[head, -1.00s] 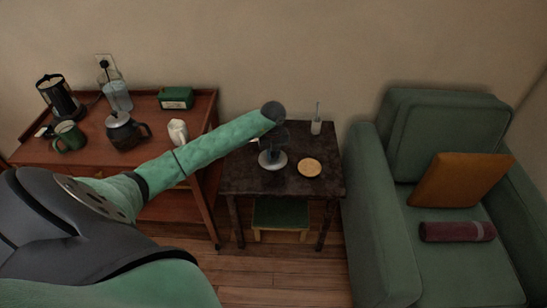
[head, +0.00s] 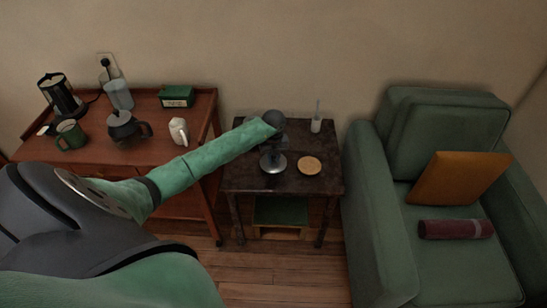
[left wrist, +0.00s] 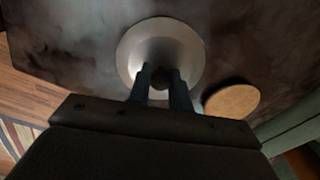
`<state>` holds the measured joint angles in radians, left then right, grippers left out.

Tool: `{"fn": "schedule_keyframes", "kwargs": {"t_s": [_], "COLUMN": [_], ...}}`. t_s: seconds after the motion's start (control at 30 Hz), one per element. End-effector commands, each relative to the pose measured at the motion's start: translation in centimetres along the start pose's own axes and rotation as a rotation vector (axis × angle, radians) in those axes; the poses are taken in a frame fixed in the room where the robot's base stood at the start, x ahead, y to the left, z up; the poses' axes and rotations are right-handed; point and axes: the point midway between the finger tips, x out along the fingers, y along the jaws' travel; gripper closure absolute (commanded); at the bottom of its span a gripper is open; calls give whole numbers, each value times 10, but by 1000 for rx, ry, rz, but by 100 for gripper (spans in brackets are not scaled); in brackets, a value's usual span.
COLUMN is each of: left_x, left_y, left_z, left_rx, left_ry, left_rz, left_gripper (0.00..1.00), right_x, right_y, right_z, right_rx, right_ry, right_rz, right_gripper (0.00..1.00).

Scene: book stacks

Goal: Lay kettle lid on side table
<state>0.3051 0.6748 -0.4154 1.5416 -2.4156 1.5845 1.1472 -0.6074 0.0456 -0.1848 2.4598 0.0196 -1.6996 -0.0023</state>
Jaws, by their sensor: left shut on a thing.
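The kettle lid (head: 273,166) is a round silvery disc with a dark knob. My left gripper (head: 274,147) points down over the left half of the dark side table (head: 240,180) and is shut on the lid's knob. In the left wrist view, the two fingers (left wrist: 160,88) grip the knob at the middle of the lid (left wrist: 188,50). The lid is level and at or just above the tabletop; I cannot tell whether it touches. My right gripper is not in view.
A round tan coaster (head: 309,165) lies just right of the lid. A small white holder (head: 316,125) stands at the table's back right. A green armchair (head: 375,210) is to the right. A wooden cabinet (head: 165,150) with a dark pot (head: 122,130) and mugs is to the left.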

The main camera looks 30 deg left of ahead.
Motion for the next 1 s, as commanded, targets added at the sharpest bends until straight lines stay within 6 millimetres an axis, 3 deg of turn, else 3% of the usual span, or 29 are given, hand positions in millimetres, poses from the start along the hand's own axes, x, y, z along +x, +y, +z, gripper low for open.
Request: {"fn": "schedule_keyframes", "kwargs": {"t_s": [0.03, 0.1, 0.13, 0.53, 1.0], "left_x": [0, 0, 0, -8, -91], "left_y": [0, 0, 0, 0, 0], "left_z": [0, 0, 0, 1, 1], "left_rx": [0, 0, 0, 0, 1], "left_ry": [0, 0, 0, -1, -3], "left_rz": [0, 0, 0, -1, -1], "left_gripper": [74, 60, 58, 58, 58], "right_x": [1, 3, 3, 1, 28], "right_y": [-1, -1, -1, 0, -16], "right_z": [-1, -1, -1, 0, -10], "right_rx": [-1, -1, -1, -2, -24], "right_ry": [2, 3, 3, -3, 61], "right_rz": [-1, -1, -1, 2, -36], "right_gripper": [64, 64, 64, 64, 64]}}
